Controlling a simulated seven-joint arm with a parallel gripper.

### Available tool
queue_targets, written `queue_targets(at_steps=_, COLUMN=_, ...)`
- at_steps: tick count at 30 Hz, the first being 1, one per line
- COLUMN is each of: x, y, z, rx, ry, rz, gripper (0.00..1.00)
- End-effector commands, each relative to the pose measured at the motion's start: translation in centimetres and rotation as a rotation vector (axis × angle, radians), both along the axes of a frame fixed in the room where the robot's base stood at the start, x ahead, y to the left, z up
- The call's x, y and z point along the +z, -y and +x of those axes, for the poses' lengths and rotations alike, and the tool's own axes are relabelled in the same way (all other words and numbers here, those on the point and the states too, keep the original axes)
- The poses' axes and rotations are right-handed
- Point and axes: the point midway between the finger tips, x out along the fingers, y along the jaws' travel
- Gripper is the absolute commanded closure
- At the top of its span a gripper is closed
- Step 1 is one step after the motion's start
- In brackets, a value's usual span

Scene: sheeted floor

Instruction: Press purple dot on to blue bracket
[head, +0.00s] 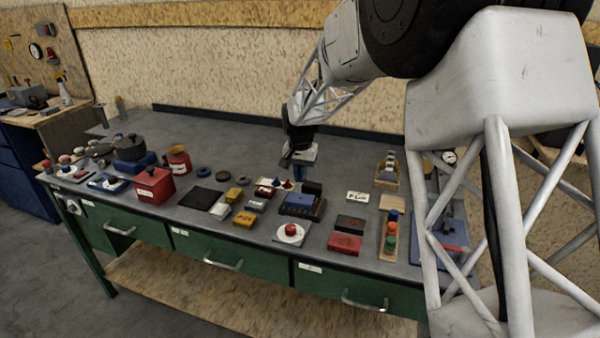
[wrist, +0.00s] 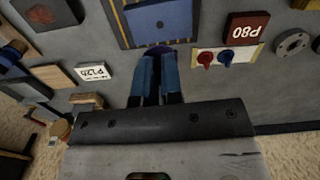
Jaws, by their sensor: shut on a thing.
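My gripper (head: 300,172) points down behind the blue bracket in the head view. Its blue fingers (wrist: 158,80) are close together in the wrist view. They are shut on the purple dot (wrist: 159,50), of which only a small dark purple rim shows beyond the fingertips. The dot is hidden in the head view. The blue bracket (wrist: 160,22) is a flat blue plate with a small round mark, lying on a dark board with yellow marks. It also shows in the head view (head: 303,206). The dot appears beside the bracket's near edge in the wrist view; I cannot tell whether they touch.
A dark red P80 block (wrist: 245,28) and a pale card with red and blue knobs (wrist: 226,57) lie right of the fingers in the wrist view. A white P120 block (wrist: 95,72) lies left. A white plate with a red ball (head: 290,235) stands in front.

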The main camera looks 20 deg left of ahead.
Motion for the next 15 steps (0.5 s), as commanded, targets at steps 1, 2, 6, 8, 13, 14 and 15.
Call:
queue_targets(at_steps=1, x=0.0, y=0.0, z=0.0, rx=0.000, ry=0.000, rz=0.000, gripper=1.00)
queue_targets(at_steps=2, x=-0.1, y=0.0, z=0.0, rx=0.000, ry=0.000, rz=0.000, gripper=1.00)
queue_targets(at_steps=6, x=-0.8, y=0.0, z=0.0, rx=0.000, ry=0.000, rz=0.000, gripper=1.00)
queue_targets(at_steps=8, x=-1.2, y=0.0, z=0.0, rx=0.000, ry=0.000, rz=0.000, gripper=1.00)
queue_targets(at_steps=13, x=-2.5, y=0.0, z=0.0, rx=0.000, ry=-0.001, rz=-0.001, gripper=1.00)
queue_targets(at_steps=14, x=-2.8, y=0.0, z=0.0, rx=0.000, ry=-0.001, rz=-0.001, gripper=1.00)
queue_targets(at_steps=15, x=-3.1, y=0.0, z=0.0, rx=0.000, ry=-0.001, rz=0.000, gripper=1.00)
